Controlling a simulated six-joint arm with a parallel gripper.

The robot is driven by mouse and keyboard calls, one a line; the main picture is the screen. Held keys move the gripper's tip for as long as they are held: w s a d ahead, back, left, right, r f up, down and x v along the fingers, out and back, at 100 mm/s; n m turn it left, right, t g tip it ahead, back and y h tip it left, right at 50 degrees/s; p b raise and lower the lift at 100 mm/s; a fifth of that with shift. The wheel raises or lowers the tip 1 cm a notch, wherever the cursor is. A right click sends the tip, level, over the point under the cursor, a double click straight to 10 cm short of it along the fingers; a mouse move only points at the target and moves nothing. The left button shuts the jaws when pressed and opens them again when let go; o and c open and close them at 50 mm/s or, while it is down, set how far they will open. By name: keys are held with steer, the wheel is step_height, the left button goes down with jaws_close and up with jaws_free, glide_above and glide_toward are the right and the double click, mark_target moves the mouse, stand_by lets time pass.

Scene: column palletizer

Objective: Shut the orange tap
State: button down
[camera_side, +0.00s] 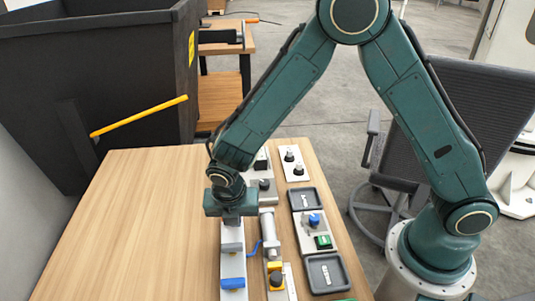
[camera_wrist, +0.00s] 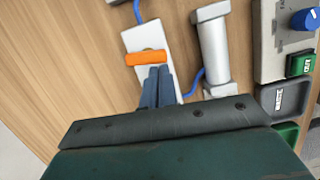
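The orange tap (camera_wrist: 147,57) has a bar-shaped handle lying crosswise on a white plate (camera_wrist: 133,38) in the wrist view. My gripper (camera_wrist: 160,69) shows two blue-grey fingers side by side with no clear gap between them. Their tips end just beside the orange handle, toward its right half. I cannot tell whether they touch it. In the side view my gripper (camera_side: 232,220) points down over the far part of a pale strip (camera_side: 233,266). The orange handle is not visible there, apparently hidden by my gripper.
A panel with a blue knob (camera_wrist: 305,19) and dark trays (camera_side: 326,272) lie further right. The table's left side (camera_side: 130,230) is clear.

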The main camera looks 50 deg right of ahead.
steer(key=shift+w+d, duration=0.1)
steer(key=shift+w, duration=0.05)
steer(key=shift+w+d+r, duration=0.1)
steer(key=shift+w+d, duration=0.15)
steer(key=shift+w, duration=0.4)
steer(key=shift+a, duration=0.1)
steer(key=shift+s+a, duration=0.35)
steer(key=shift+s, duration=0.05)
steer(key=s+a, duration=0.2)
steer(key=shift+s+a, duration=0.2)
steer(key=shift+s, duration=0.15)
steer(key=v, duration=0.9)
steer(key=shift+s+r, duration=0.35)
steer(key=shift+s, duration=0.05)
steer(key=shift+a, duration=0.1)
